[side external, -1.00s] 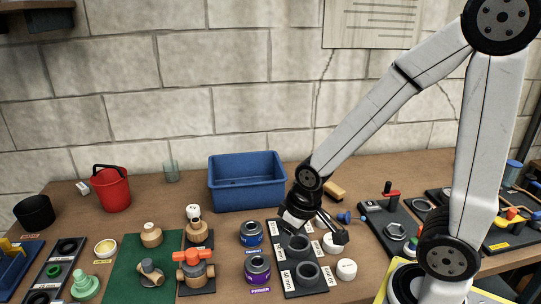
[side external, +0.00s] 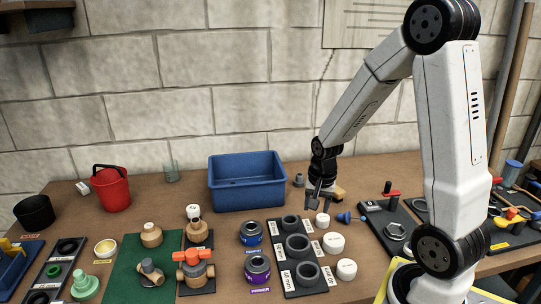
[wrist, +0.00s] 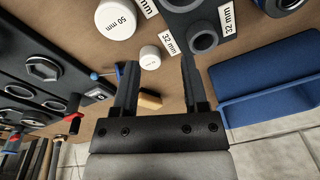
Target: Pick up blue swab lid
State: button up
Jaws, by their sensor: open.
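The blue swab lid (side external: 344,217) lies on the wooden bench, right of the small white cap, with a thin stem pointing right. In the wrist view, part of the blue swab lid (wrist: 95,76) shows just left of the left finger, and the finger partly hides it. My gripper (side external: 319,206) points down, open and empty, a little to the left of the lid. The wrist view shows the gripper (wrist: 158,65) with its two fingers apart and nothing between their tips. The lid is apart from the gaps between the fingers.
White caps (side external: 333,243) and a black ring holder (side external: 275,250) stand in front of my gripper. A tan block (wrist: 150,99) lies close by. A black board with a red-handled tool (side external: 378,208) is right of the lid. A blue bin (side external: 246,197) stands left. Blue and purple cans (side external: 258,271) stand left of the holder.

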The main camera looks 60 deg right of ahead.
jog(key=s+d+f+m, duration=0.2)
jog(key=s+d+m, duration=0.2)
jog(key=d+m, duration=0.6)
jog(key=m+g, duration=0.1)
jog(key=m, duration=0.4)
send_over(363, 219)
jog(key=d, duration=0.2)
jog(key=shift+w+a+f+y, duration=0.1)
jog(key=shift+a+f+y, duration=0.1)
jog(key=shift+f, duration=0.35)
jog(key=shift+w+a+f+y, duration=0.1)
jog(key=shift+f+y, duration=0.1)
jog(key=shift+f, duration=0.3)
jog(key=shift+f, duration=0.1)
jog(key=shift+f, duration=1.2)
jog(key=shift+s+a+f, duration=0.1)
jog(key=shift+a+f, duration=0.1)
jog(key=shift+f, duration=1.1)
jog(key=shift+s+a+f, duration=0.1)
jog(key=shift+a+f, duration=0.1)
jog(key=shift+f, duration=1.1)
